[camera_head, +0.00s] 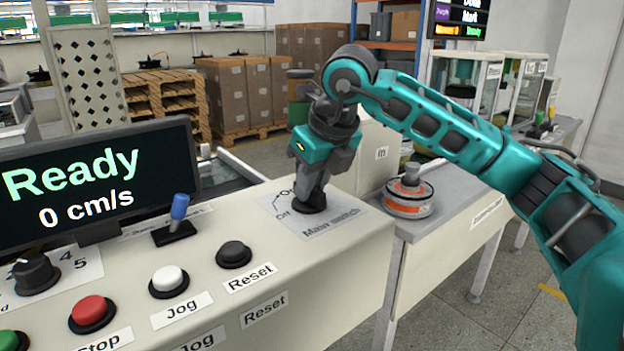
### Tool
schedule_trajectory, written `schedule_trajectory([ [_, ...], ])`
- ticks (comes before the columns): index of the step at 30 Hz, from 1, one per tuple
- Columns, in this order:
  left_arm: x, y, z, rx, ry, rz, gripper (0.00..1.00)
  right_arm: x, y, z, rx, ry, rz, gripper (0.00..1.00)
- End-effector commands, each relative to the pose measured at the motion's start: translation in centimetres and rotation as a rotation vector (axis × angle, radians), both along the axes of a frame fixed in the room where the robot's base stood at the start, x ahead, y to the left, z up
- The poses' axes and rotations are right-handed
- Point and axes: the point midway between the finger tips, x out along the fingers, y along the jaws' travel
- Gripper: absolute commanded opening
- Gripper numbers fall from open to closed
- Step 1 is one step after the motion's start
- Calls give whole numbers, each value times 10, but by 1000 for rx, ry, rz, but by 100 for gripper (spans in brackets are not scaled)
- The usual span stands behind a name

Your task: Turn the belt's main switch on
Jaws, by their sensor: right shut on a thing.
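The main switch (309,204) is a black rotary knob on the label plate (340,217) at the right end of the beige control panel. The plate reads "Main switch", with "On" and "Off" marks to the left of the knob. My right gripper (310,195) points down over the knob and is shut on it. The gripper hides most of the knob, so I cannot tell its turn position. The display (95,180) reads "Ready" and "0 cm/s". My left gripper is not in view.
A blue-handled lever (179,208), a black reset button (233,254), a white jog button (169,281) and a red stop button (92,313) sit on the panel left of the switch. An orange and grey hub motor (408,195) rests on the grey table to the right.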

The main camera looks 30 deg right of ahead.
Motion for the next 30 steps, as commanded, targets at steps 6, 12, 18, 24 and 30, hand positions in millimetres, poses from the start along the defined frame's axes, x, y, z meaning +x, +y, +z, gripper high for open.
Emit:
schedule_trajectory([
  [6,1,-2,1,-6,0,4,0,-2,2,-6,-3,20,-35,0],
  [12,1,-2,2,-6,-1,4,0,-2,2,-6,-1,20,-43,0],
  [18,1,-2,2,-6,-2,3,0,-2,2,-6,-1,21,-44,0],
  [24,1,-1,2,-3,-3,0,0,-2,1,-7,-1,21,-44,35],
  [30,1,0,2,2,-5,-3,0,-1,0,-5,-2,14,-46,45],
])
